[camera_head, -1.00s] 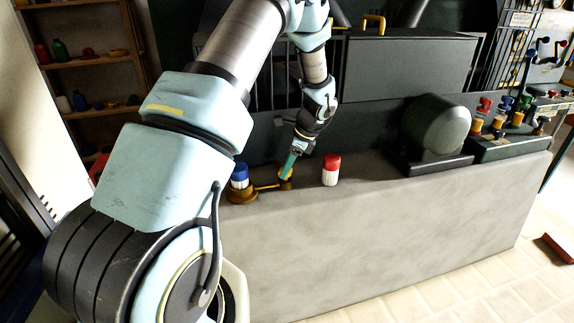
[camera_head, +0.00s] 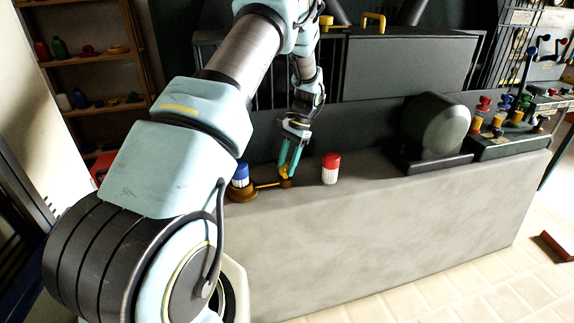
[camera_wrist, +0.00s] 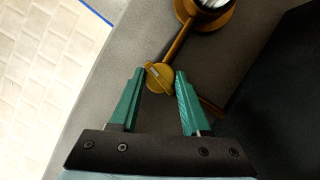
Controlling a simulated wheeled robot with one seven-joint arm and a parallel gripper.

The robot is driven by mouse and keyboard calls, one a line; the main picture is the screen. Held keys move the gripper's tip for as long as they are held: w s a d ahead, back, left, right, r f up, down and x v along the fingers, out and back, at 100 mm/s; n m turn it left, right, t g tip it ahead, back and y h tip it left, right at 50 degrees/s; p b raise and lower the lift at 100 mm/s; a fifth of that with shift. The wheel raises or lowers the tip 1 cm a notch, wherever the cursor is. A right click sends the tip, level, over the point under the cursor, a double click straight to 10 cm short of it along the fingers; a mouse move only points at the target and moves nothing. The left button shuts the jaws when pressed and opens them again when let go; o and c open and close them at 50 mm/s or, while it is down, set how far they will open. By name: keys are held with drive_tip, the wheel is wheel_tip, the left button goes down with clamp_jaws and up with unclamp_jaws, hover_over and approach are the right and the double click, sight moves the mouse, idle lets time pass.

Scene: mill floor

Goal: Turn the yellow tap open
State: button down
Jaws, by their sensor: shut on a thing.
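The yellow tap (camera_head: 286,179) sits on top of the grey counter, at the end of a thin brass pipe (camera_head: 266,185). In the wrist view its round yellow head (camera_wrist: 158,78) has a raised bar across the top. My gripper (camera_head: 288,170) points down at it, with its two teal fingers on either side of the tap. The tap's lower part is partly hidden by the fingers in the head view.
A white jar with a blue cap (camera_head: 240,176) stands on a brass base (camera_head: 242,195) left of the tap. A red-capped white jar (camera_head: 331,169) stands close on the right. A rounded dark machine housing (camera_head: 436,128) is farther right. The counter (camera_head: 400,215) is bare along its front.

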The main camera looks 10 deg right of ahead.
drive_tip(key=shift+w+n+g+h, duration=0.1)
drive_tip(key=shift+n+g+h, duration=0.35)
drive_tip(key=shift+n, duration=1.35)
drive_tip(key=shift+c, duration=1.9)
unclamp_jaws()
drive_tip(key=shift+a, duration=0.1)
drive_tip(key=b+v, duration=0.2)
drive_tip(key=v, duration=0.8)
drive_tip(key=shift+w+r, duration=0.15)
drive_tip(key=shift+r, duration=0.25)
